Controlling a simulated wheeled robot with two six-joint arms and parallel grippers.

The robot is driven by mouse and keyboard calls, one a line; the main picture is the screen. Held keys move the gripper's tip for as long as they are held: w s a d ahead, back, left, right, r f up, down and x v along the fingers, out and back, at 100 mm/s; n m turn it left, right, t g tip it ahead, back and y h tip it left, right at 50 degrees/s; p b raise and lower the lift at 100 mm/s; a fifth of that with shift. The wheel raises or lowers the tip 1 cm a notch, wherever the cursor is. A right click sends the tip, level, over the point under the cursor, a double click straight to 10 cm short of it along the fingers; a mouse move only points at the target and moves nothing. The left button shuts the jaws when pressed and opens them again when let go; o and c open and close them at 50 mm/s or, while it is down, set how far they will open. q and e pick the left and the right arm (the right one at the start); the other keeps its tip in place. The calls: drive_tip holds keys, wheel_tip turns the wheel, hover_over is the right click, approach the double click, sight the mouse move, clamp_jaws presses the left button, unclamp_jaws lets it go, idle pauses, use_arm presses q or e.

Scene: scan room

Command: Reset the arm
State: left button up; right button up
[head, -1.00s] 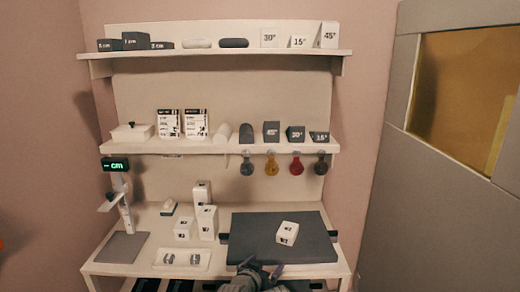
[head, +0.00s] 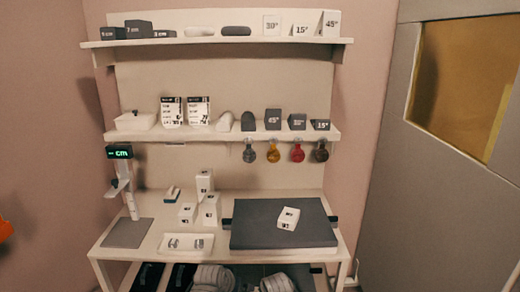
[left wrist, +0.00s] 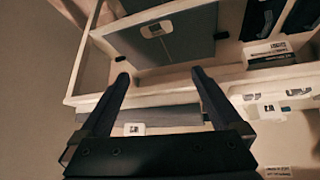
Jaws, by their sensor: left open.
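My left gripper (left wrist: 160,78) is open and empty in the left wrist view, its two dark fingers spread apart. Neither gripper shows in the head view. There the dark pad (head: 260,237) lies on the right of the workbench with the white block (head: 288,218) on top.
The workbench (head: 220,263) also holds a white tray (head: 186,253), several white boxes and a scanner stand (head: 123,183). Shelves above carry grey and white wedges. Pale ribbed shapes (head: 213,277) lie below the bench top. A grey door (head: 430,190) stands right.

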use_arm(q)
drive_tip(key=s+a+f+n+g+y, duration=0.2)
drive_tip(key=s+a+f+n+g, duration=0.15)
drive_tip(key=s+a+g, duration=0.45)
drive_tip(key=s+d+r+m+t+y+p, duration=0.1)
drive_tip(key=s+d+r+m+p, duration=0.3)
drive_tip(key=s+d+r+p, duration=0.3)
drive_tip(key=shift+s+d+r+p, duration=0.3)
drive_tip(key=shift+d+r+p, duration=0.5)
drive_tip(key=shift+d+p, duration=0.35)
drive_tip(key=shift+m, duration=0.25)
